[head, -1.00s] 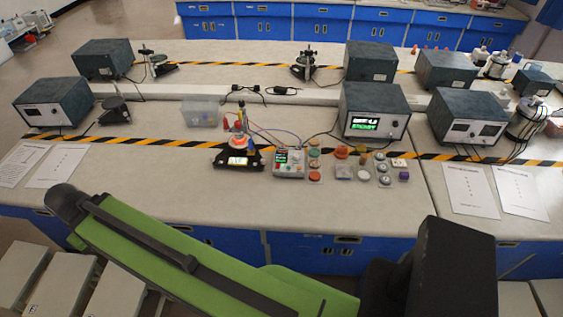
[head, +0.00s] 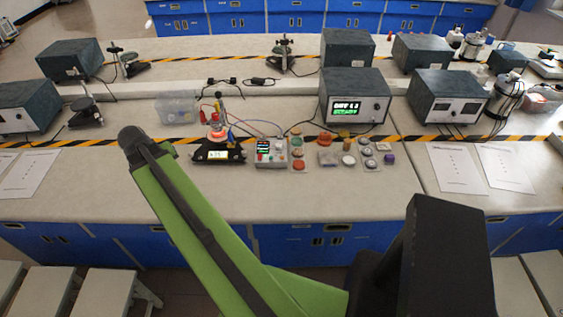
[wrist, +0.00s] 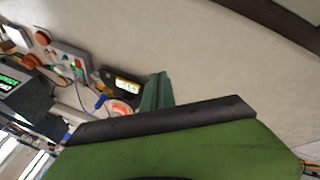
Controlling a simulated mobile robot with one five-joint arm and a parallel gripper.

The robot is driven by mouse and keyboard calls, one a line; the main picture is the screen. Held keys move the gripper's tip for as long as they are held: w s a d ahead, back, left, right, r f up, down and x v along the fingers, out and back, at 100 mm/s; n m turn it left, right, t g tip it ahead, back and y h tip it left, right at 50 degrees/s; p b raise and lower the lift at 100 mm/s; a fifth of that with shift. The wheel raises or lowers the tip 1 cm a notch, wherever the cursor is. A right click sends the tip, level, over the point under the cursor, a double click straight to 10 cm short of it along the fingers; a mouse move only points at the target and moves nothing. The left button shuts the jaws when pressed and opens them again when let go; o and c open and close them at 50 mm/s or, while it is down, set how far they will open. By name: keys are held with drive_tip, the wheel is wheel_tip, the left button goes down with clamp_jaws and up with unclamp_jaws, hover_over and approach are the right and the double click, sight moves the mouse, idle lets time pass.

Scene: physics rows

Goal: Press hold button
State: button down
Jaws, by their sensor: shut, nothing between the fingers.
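A small grey control box (head: 271,153) with a little screen and several buttons sits on the bench, right of the black stand with the lit display (head: 218,154). The box also shows at the upper left of the wrist view (wrist: 72,64), with red, white and green spots on it. The labels are too small to read, so I cannot tell which button is hold. My gripper (wrist: 158,92) shows in the wrist view as green fingers, shut and empty, apart from the box. In the head view my green arm reaches up on the left and its fingertips are not clearly visible.
Several coloured knobs and pads (head: 298,150) lie right of the box. A large instrument with a green screen (head: 352,97) stands behind them. A clear bin (head: 177,108) stands behind the stand. Paper sheets (head: 456,168) lie to the right. The bench front is clear.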

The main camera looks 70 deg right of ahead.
drive_tip(key=s+d+f+m+g+h+b, duration=0.1)
drive_tip(key=s+d+m, duration=0.1)
drive_tip(key=s+d, duration=0.45)
drive_tip(key=s+d+f+m+g+h+b, duration=0.15)
drive_tip(key=s+d, duration=0.25)
drive_tip(key=d, duration=0.6)
drive_tip(key=r+m+g+h+b, duration=0.1)
drive_tip(key=r+m+g+b, duration=0.1)
drive_tip(key=m+b, duration=0.15)
hover_over(282, 157)
drive_tip(key=shift+w+a+f, duration=0.2)
drive_tip(key=shift+w+a, duration=0.05)
drive_tip(key=shift+a, duration=0.15)
drive_tip(key=shift+f, duration=0.15)
wheel_tip(282, 157, down, 9)
drive_tip(key=b, duration=0.8)
drive_tip(key=shift+r, duration=0.2)
drive_tip(key=shift+f+b, duration=0.45)
drive_tip(key=shift+b, duration=0.15)
